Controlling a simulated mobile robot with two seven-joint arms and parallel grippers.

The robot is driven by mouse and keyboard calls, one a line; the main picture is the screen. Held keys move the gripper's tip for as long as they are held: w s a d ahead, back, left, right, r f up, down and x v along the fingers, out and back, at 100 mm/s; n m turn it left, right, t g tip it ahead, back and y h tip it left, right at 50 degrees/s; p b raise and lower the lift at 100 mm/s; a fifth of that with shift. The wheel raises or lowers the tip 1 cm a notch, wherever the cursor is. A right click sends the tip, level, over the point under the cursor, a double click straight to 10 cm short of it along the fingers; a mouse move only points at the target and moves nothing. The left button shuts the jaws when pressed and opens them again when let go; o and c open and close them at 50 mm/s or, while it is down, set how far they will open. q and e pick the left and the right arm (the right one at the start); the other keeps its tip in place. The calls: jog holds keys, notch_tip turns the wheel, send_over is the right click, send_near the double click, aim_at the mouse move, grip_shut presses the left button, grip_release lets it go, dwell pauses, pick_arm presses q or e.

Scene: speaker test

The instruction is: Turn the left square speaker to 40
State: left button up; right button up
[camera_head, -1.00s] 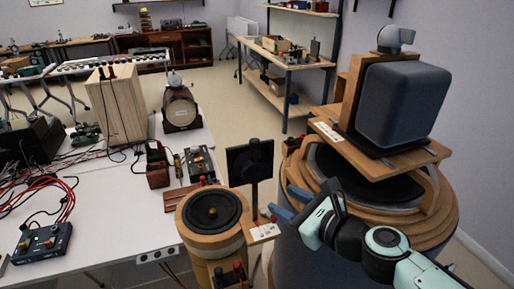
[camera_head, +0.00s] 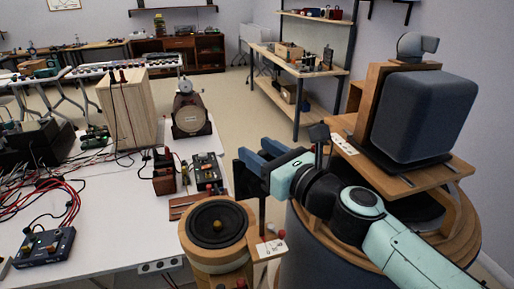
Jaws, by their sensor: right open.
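The left square speaker, a small dark square panel (camera_head: 237,173) on a thin dark post (camera_head: 262,213), stands beside a round wooden speaker (camera_head: 217,226). My right gripper (camera_head: 252,153), with blue fingers, is open and lies in front of the panel, hiding most of it. I cannot tell whether the fingers touch the panel, and no angle reading can be made out. Another small dark square piece (camera_head: 318,132) shows just behind my right arm, on a post partly hidden by it. My left gripper is not in view.
A large dark speaker (camera_head: 423,115) stands on a wooden stand at the right, above a big round wooden drum. The white table (camera_head: 110,230) at the left holds a wooden box (camera_head: 128,108), cables and a control box (camera_head: 43,251). Small devices stand close left of the panel.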

jog(key=shift+w+a, duration=0.4)
jog(key=shift+w, duration=0.1)
grip_shut()
